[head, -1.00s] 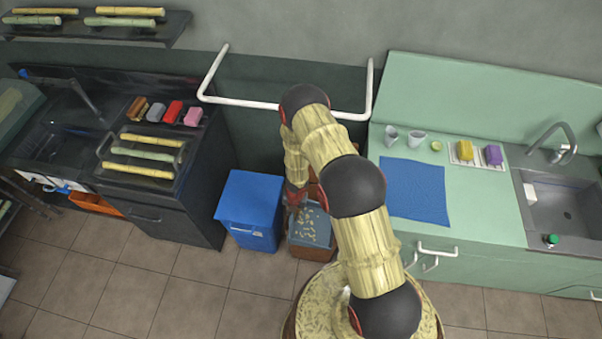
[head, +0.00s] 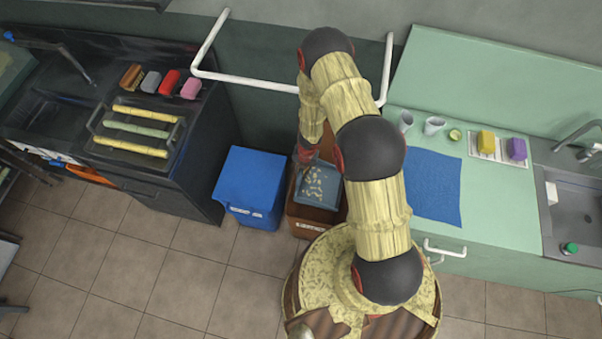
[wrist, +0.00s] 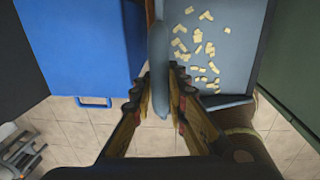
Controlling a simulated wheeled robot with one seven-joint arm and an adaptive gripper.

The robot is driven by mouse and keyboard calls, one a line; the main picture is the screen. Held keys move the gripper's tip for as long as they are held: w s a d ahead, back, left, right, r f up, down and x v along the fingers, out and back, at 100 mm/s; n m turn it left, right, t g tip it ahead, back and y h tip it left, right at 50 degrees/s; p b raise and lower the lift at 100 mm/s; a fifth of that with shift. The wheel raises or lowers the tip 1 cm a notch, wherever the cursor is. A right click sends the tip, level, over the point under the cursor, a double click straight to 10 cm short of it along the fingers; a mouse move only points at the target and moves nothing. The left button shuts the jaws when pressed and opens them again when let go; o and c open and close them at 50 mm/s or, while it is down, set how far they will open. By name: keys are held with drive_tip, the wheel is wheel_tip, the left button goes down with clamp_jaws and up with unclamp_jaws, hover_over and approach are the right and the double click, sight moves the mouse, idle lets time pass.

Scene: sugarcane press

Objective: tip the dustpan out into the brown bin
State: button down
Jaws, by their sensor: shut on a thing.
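The dustpan (head: 328,176) is blue-grey and carries several pale yellow chips in both views; it also shows in the wrist view (wrist: 236,28). My gripper (head: 304,156) is shut on the dustpan's handle, which stands between the fingers in the wrist view (wrist: 158,60). The brown bin (head: 304,228) is beneath the dustpan, its labelled front in sight in the head view. The pan hides most of its opening. The chips lie spread over the pan floor. I cannot tell the exact tilt of the pan.
A blue bin (head: 250,186) stands just left of the brown bin. A green counter (head: 400,235) with a blue cloth (head: 433,187) is on the right. A black counter (head: 190,140) is on the left. A white rail (head: 245,82) runs behind. Tiled floor is free in front.

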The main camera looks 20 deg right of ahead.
drive_tip(key=shift+s+d+t+y+b, duration=0.2)
drive_tip(key=shift+t+y+b, duration=0.1)
drive_tip(key=shift+b, duration=1.8)
drive_tip(key=s+d+r+t+y+b, duration=0.5)
drive_tip(key=y+b, duration=0.4)
drive_tip(key=b, duration=0.7)
drive_tip(key=shift+d+t, duration=0.5)
drive_tip(key=shift+d, duration=0.5)
drive_tip(key=shift+f, duration=0.1)
